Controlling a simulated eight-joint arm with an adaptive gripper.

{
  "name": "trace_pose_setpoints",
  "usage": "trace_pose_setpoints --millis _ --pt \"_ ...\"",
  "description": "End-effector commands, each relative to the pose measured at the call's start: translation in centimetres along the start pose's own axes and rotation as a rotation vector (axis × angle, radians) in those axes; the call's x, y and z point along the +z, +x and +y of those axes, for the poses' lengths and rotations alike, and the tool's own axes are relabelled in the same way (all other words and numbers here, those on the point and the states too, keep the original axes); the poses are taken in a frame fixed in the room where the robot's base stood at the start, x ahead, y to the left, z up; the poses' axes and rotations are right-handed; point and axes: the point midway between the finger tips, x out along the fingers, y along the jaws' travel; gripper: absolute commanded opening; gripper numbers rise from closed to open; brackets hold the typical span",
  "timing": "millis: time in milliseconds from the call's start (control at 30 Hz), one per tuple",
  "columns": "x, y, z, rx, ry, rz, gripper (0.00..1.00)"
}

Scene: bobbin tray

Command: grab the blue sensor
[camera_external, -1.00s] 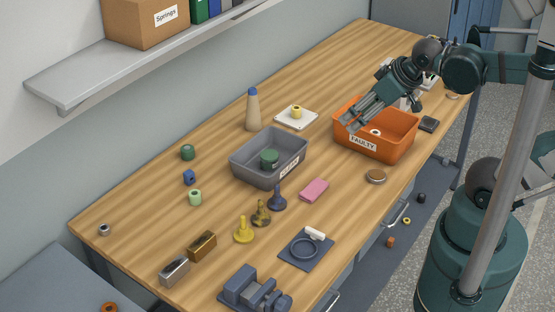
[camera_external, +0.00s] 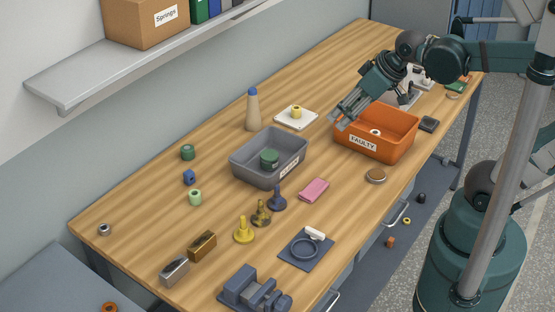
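A small blue part (camera_external: 189,177) stands on the left of the table, between a dark green and a light green bobbin. A dark blue pawn-shaped piece (camera_external: 277,197) stands near the table's middle. I cannot tell for certain which of these two is the blue sensor. My gripper (camera_external: 340,122) hangs at the left rim of the orange bin, far to the right of the small blue part. Its two fingers look apart, and nothing shows between them.
The orange bin (camera_external: 401,147) labelled FAULTY holds a pale ring. A grey tray (camera_external: 240,170) holds a green bobbin. A tan bottle (camera_external: 253,112) with a blue cap stands behind it. Yellow and brass pawn-shaped pieces stand in front. A shelf (camera_external: 130,70) hangs at upper left.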

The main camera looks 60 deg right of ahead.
Motion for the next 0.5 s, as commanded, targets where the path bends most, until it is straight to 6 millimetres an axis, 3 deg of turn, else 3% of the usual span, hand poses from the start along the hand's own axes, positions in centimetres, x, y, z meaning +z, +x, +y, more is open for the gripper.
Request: trace_pose_setpoints --millis 500 --pt "-5.7 4.9 -2.3 -0.147 -0.117 -0.052 0.33"
